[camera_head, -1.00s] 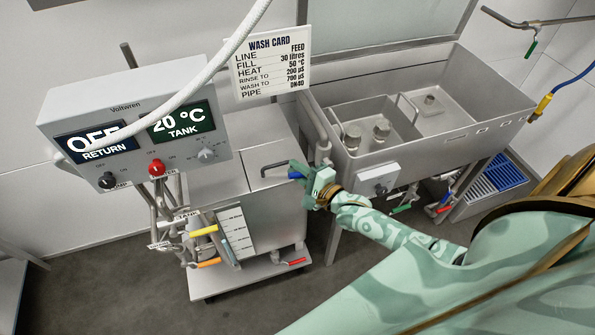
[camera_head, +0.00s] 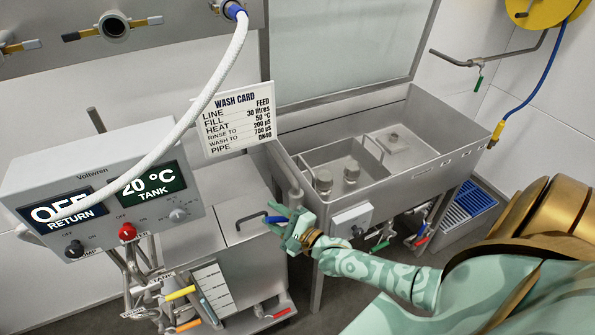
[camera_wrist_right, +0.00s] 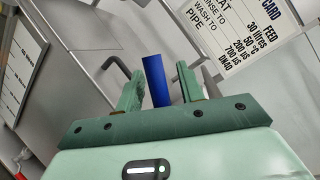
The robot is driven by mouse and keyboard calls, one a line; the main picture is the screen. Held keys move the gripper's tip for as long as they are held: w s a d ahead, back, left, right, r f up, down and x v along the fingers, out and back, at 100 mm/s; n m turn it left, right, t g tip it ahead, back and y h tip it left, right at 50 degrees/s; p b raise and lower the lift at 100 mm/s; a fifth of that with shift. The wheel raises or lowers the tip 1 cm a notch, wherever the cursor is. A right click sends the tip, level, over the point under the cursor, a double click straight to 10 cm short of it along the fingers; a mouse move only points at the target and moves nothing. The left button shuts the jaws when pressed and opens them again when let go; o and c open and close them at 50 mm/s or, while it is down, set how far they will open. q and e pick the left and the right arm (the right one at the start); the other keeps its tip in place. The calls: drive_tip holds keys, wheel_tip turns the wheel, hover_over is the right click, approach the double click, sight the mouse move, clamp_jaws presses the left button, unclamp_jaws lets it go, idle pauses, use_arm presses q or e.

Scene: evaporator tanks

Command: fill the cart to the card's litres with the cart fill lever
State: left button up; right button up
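The blue lever handle (camera_head: 277,219) projects beside the cart (camera_head: 262,262), near its top right corner. My right gripper (camera_head: 286,230) is at this handle. In the right wrist view the blue handle (camera_wrist_right: 155,80) stands between the two open fingers (camera_wrist_right: 158,88), with a gap to the right finger; contact on the left side is unclear. The cart's front carries a white level scale (camera_head: 213,288); its level is too small to read. The wash card (camera_head: 237,120) reads FEED, fill 30 litres, heat 50 °C. My left gripper is not in view.
The control box (camera_head: 100,190) shows RETURN OFF and TANK 20 °C. A white hose (camera_head: 215,85) hangs in front of it. Yellow, orange and red handles (camera_head: 180,293) sit low by the cart. A steel sink (camera_head: 420,150) stands right of the cart.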

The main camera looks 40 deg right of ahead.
drive_tip(key=s+d+p, duration=0.1)
drive_tip(key=s+d, duration=0.2)
drive_tip(key=s, duration=1.3)
drive_tip(key=shift+d, duration=0.15)
drive_tip(key=shift+f, duration=0.1)
idle(6.2)
